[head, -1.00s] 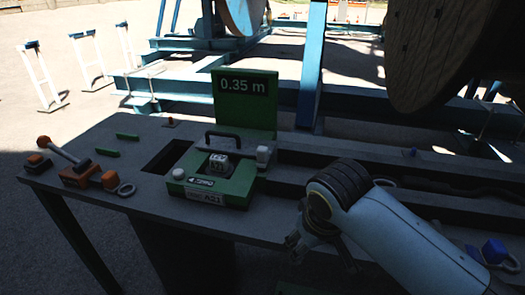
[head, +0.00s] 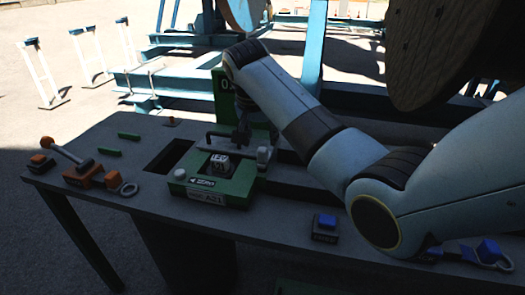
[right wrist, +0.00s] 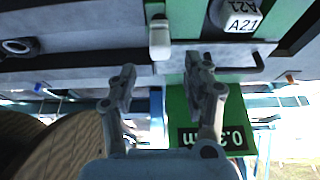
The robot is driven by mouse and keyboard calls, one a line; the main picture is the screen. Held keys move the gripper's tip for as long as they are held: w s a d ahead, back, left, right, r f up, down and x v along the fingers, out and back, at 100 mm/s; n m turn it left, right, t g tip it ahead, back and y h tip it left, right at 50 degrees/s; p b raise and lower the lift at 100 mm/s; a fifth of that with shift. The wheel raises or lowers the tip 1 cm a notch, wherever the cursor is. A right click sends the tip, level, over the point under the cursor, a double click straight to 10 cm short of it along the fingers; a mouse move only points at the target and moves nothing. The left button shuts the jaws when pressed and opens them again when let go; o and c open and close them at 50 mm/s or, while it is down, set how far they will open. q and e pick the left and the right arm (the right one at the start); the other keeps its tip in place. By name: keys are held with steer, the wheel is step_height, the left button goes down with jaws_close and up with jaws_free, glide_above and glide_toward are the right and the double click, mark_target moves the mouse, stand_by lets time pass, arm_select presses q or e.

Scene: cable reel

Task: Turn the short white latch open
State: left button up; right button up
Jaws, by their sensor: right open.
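The short white latch (head: 263,154) stands at the right edge of the green measuring unit (head: 236,187), which is labelled A21. In the right wrist view the latch (right wrist: 160,38) is upright in the picture, just beyond the gap between my fingers. My right gripper (head: 245,136) is above the back right part of the unit, close to the latch. In the right wrist view my right gripper (right wrist: 162,70) is open and empty, with its two fingers apart; no contact with the latch shows. My left gripper is not in view.
A dark handle bar (head: 225,136) crosses the unit near the latch. The green display panel (right wrist: 220,125) stands behind, partly covered by my arm in the head view. An orange lever (head: 66,150) is at the table's left, a blue button (head: 327,221) right of the unit.

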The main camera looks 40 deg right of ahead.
mark_target(262, 149)
steer(key=x, duration=0.6)
steer(key=shift+w+d+f+b, duration=0.1)
steer(key=shift+w+f+b, duration=0.05)
steer(key=shift+f+b, duration=0.2)
steer(key=shift+r, duration=0.1)
steer(key=shift+c, duration=0.4)
jaws_close()
